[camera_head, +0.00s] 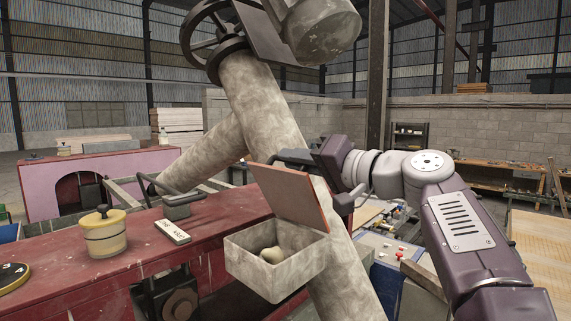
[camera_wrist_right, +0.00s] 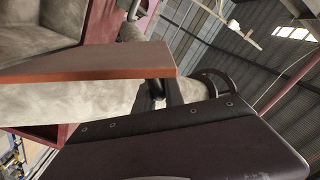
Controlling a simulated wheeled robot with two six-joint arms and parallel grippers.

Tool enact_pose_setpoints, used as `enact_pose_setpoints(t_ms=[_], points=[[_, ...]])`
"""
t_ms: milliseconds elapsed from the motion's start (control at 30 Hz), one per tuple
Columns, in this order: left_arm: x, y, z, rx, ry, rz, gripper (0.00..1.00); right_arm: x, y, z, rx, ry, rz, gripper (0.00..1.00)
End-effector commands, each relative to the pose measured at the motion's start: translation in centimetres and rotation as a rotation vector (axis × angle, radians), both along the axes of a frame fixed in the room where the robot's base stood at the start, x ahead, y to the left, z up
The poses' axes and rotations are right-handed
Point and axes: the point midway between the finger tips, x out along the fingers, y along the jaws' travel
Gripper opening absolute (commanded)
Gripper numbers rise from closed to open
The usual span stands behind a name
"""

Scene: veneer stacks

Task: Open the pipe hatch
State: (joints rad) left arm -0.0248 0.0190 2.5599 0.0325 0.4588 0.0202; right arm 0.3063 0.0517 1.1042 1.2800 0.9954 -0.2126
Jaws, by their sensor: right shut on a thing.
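The pipe hatch is a grey box (camera_head: 262,270) on the slanted pipe (camera_head: 258,100), with a hinged reddish-brown lid (camera_head: 290,196). The lid stands raised and tilted, and a pale rounded lump (camera_head: 271,255) shows inside the box. My right gripper (camera_head: 300,160) is at the upper edge of the lid, shut on it, with the fingers partly hidden behind the lid. In the right wrist view the lid (camera_wrist_right: 95,69) lies across the picture beside the dark gripper body. My left gripper is not in view.
A red bench (camera_head: 110,242) at the left holds a yellow-lidded pot (camera_head: 105,235), a small sign block (camera_head: 173,232) and a dark handled item (camera_head: 177,208). A blue-grey control panel (camera_head: 385,250) with buttons stands behind the pipe. A handwheel (camera_head: 212,45) tops the pipe.

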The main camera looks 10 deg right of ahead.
Motion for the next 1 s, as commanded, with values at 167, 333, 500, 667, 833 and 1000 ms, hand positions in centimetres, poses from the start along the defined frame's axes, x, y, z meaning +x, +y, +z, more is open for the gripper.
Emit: enact_pose_setpoints(t_ms=[167,333,500,667,833,1000], points=[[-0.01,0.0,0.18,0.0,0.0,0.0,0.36,0.21,-0.72,0.11,0.008,0.009,0.0,0.0],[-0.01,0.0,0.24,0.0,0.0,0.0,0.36,0.32,-1.09,0.22,0.007,0.007,0.0,0.0],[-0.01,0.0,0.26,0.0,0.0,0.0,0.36,0.38,-1.24,0.22,0.006,0.006,0.0,0.0],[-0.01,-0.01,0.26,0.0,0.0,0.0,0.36,0.39,-1.26,0.22,0.006,0.007,-0.001,0.0],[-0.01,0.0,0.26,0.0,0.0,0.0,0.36,0.39,-1.25,0.21,0.006,0.006,-0.001,0.0],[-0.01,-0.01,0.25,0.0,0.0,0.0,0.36,0.38,-1.24,0.23,0.006,0.006,0.0,0.34]])
